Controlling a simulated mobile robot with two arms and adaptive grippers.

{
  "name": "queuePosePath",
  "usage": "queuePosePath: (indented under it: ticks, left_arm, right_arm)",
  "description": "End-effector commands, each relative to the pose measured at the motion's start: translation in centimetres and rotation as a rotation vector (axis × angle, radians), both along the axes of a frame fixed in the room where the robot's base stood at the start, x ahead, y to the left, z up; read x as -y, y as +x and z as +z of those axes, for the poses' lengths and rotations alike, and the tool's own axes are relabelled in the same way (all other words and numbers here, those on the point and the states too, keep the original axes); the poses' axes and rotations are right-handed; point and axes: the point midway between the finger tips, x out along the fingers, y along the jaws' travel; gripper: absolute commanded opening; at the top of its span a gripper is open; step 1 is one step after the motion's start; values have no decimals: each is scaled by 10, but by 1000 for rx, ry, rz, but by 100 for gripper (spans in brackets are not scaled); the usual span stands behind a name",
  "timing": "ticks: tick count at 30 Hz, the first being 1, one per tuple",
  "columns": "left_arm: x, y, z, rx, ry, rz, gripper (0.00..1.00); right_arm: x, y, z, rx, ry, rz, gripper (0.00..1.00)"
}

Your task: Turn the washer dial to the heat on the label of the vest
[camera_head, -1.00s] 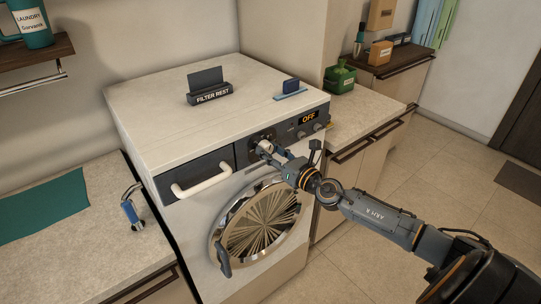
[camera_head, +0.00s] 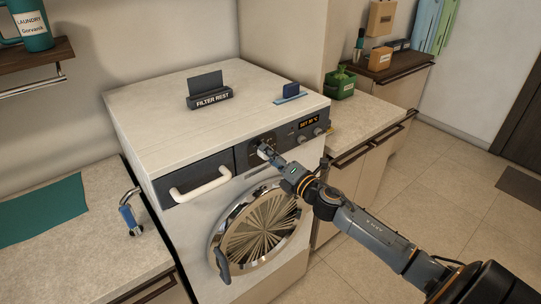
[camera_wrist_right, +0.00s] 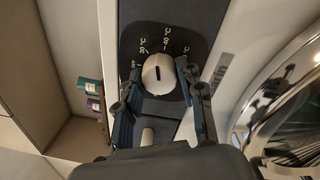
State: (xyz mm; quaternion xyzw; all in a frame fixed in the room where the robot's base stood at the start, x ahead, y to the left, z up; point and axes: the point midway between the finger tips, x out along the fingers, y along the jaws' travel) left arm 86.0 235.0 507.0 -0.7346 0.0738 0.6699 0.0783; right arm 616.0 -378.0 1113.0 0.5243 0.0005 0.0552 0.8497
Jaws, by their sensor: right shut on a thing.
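The washer (camera_head: 215,105) stands in the middle of the head view. Its white dial (camera_wrist_right: 158,73) is on the dark front panel, with OFF and several °C marks around it. The slot on the dial points roughly up in the wrist view, towards the middle marks. My right gripper (camera_head: 264,152) is at the dial in the head view, and in the wrist view its fingers (camera_wrist_right: 158,85) are on both sides of the dial, shut on it. The lit display (camera_head: 309,123) reads SET and a °C value, too small to read surely. I see no vest or label. My left gripper is out of view.
A filter rest (camera_head: 210,98) and a blue item (camera_head: 291,90) are on top. Counters stand on both sides; a blue-handled thing (camera_head: 130,217) is on the left one.

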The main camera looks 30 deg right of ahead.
Motion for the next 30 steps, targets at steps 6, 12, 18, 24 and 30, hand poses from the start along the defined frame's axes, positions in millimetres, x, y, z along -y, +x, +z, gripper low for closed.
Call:
queuePosePath:
  ticks: [6, 12, 18, 24, 30]
  left_arm:
    - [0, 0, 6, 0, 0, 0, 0]
    - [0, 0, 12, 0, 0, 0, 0]
    - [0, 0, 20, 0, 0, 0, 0]
    - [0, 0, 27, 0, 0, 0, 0]
    - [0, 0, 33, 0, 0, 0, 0]
  right_arm:
    - [0, 0, 2, -15, 208, -2, 6]
    - [0, 0, 2, -30, 398, -3, 6]
    - [0, 0, 1, -45, 587, -3, 6]
    - [-1, 0, 1, -60, 762, -2, 6]
    - [-1, 0, 1, -71, 902, -2, 6]
